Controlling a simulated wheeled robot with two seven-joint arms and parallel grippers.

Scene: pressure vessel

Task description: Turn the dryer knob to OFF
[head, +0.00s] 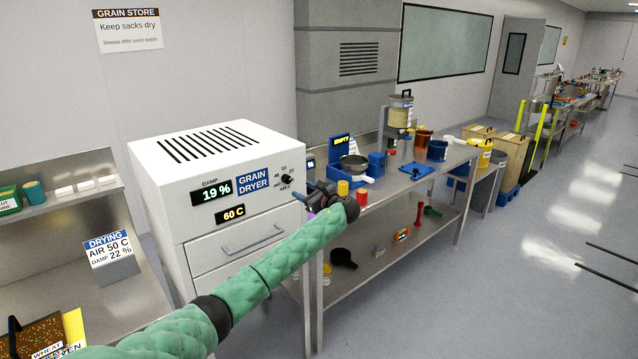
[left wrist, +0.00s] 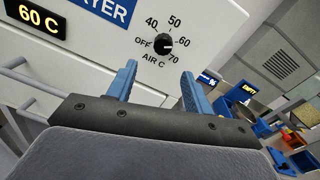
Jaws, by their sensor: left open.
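The grain dryer (head: 215,165) is a white cabinet at the left of the head view. Its black knob (head: 288,179) is at the right end of the front panel and also shows in the left wrist view (left wrist: 164,44). Around it are OFF at left, 40, 50, 60 and 70, with AIR C below. The knob's pale mark points right, toward the 60 side, away from OFF. My left gripper (left wrist: 159,70) is open and empty, its blue fingers below the knob and spread to either side, apart from it. In the head view the gripper (head: 318,194) is close in front of the panel.
Displays read 19 % damp (head: 216,191) and 60 C (head: 231,215). A drawer handle (head: 254,238) sticks out below. A steel table (head: 400,190) with a red jar, yellow jar and blue items stands just right of the gripper. A drying sign (head: 108,249) reads AIR 50 C.

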